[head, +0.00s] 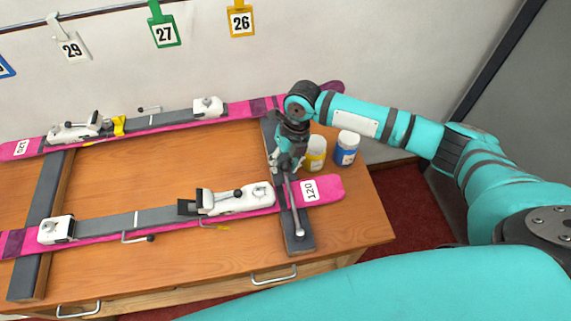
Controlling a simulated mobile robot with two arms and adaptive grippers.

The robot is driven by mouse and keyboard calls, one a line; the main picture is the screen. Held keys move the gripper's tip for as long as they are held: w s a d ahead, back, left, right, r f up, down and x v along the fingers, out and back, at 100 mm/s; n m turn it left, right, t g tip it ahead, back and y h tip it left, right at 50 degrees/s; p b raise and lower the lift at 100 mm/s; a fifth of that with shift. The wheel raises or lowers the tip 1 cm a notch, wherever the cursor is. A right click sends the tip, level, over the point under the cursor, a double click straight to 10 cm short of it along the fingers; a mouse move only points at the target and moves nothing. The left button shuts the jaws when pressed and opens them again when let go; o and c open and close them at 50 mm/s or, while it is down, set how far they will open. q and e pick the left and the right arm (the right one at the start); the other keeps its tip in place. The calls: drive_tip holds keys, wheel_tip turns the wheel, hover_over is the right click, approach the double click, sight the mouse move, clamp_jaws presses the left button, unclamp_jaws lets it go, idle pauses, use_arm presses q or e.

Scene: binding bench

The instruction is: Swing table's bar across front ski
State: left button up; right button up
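The front ski (329,189) is pink with a 120 label and lies across the near side of the bench on two dark supports. A thin metal bar (295,212) lies over its right part, above the right support (304,246), running from near my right gripper to the support's front end. My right gripper (284,168) points down at the bar's far end, just behind the front ski. Its fingers are small and partly hidden, so I cannot tell whether they are closed on the bar. My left gripper is out of view.
A second pink ski (235,108) with bindings lies along the back. Yellow (315,158) and blue (346,155) labelled tubs stand right of my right gripper. Numbered tags hang on the wall. The wooden bench top (160,170) is clear between the skis.

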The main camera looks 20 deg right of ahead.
drive_tip(key=shift+o, duration=1.4)
drive_tip(key=shift+s+f, duration=0.15)
wheel_tip(320, 180, up, 12)
drive_tip(key=d, duration=0.2)
drive_tip(key=shift+d+f, duration=0.1)
drive_tip(key=shift+f, duration=0.1)
